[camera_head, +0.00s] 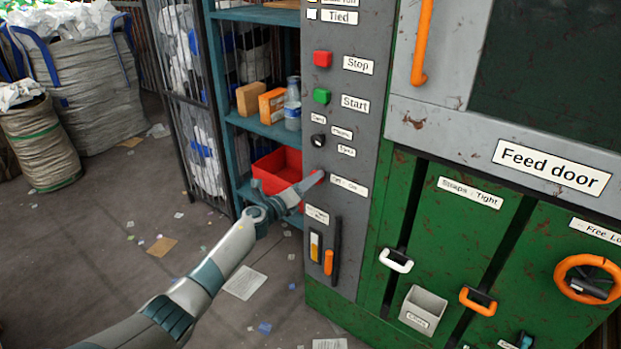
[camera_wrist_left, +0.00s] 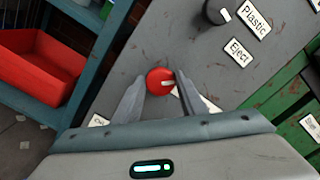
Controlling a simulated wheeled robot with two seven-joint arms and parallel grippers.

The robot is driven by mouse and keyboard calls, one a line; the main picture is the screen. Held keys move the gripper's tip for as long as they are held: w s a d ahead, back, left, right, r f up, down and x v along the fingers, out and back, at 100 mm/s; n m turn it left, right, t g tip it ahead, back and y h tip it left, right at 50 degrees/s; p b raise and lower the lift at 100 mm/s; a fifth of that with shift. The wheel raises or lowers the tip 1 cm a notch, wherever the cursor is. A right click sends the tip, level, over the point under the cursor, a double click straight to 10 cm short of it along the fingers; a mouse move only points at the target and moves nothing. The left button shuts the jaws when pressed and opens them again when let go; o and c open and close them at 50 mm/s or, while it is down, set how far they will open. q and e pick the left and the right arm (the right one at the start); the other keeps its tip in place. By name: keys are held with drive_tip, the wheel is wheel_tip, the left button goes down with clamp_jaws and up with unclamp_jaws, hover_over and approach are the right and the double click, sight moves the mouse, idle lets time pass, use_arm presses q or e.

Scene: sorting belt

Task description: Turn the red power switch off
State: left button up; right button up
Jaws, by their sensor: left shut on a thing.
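The red power switch (camera_wrist_left: 158,78) is a round red knob on the grey control panel (camera_wrist_left: 200,60), with a white pointer mark towards the right in the left wrist view. In the head view it is mostly hidden behind my left gripper (camera_head: 314,181), beside a small white label (camera_head: 349,186). In the left wrist view my left gripper (camera_wrist_left: 160,88) has one finger on each side of the knob and is shut on it. Part of the label behind the right finger is covered. My right gripper is not in view.
Stop (camera_head: 323,59) and Start (camera_head: 322,96) buttons and a black selector knob (camera_head: 318,140) are above the switch. A blue shelf with a red bin (camera_head: 276,171) stands close to the left. Green machine doors (camera_head: 440,240) are to the right.

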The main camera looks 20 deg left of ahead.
use_arm(q)
drive_tip(key=n+p, duration=0.2)
drive_tip(key=n, duration=0.7)
drive_tip(key=shift+f+p, duration=0.2)
drive_tip(key=shift+p, duration=0.15)
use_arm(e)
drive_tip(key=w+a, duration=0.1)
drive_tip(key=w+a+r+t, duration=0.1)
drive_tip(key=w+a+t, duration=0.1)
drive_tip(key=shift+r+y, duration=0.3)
use_arm(q)
drive_tip(key=o, duration=1)
drive_tip(key=shift+a, duration=0.1)
drive_tip(key=v, duration=1.7)
drive_tip(key=shift+s, duration=0.2)
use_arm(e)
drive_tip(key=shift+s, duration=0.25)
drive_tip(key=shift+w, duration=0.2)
